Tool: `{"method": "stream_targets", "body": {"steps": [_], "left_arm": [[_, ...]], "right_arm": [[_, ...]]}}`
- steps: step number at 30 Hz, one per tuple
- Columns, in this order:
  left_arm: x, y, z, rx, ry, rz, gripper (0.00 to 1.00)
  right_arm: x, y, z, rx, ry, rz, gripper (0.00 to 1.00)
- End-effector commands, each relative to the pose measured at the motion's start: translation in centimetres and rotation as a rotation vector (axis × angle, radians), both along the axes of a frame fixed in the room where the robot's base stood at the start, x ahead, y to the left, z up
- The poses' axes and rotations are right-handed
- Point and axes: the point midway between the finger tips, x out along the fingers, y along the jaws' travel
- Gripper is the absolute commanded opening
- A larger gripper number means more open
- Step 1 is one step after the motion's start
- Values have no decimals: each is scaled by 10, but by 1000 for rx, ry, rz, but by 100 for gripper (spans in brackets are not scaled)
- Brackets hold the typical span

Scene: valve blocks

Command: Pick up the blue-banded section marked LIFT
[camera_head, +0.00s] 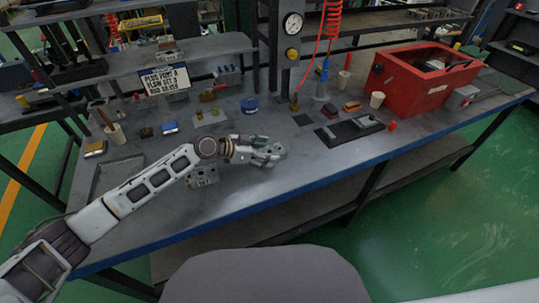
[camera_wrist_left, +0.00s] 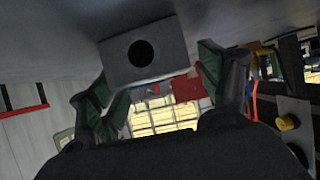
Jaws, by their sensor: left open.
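My left gripper (camera_head: 266,154) reaches over the middle of the bench, its fingers open. A small grey block (camera_head: 279,150) shows at its fingertips in the head view. In the left wrist view a grey block (camera_wrist_left: 168,40) with a round dark hole in its face lies between and just beyond the two green-grey fingers. I cannot tell whether the fingers touch it. No blue band or LIFT marking can be read on it. Another grey block (camera_head: 203,177) with holes sits on the bench below my left forearm. My right gripper is not in view.
The bench top (camera_head: 240,195) is clear in front of the gripper. A blue round container (camera_head: 249,105) stands behind it. A black tray (camera_head: 350,131), a pale cup (camera_head: 377,99) and a red bin (camera_head: 405,80) stand to the right. A hanging red hose (camera_head: 331,20) comes down behind.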

Motion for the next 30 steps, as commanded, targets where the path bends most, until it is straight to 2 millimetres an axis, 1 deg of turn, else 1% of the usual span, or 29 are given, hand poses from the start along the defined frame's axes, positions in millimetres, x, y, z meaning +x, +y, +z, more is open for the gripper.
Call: {"method": "stream_targets", "body": {"steps": [14,17,27,30], "left_arm": [[1,-1,-1,0,0,1,78],[1,-1,-1,0,0,1,67],[0,-1,-1,0,0,0,24],[1,-1,1,-2,-2,0,12]], "right_arm": [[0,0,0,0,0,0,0],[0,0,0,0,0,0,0],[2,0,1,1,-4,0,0],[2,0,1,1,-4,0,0]]}}
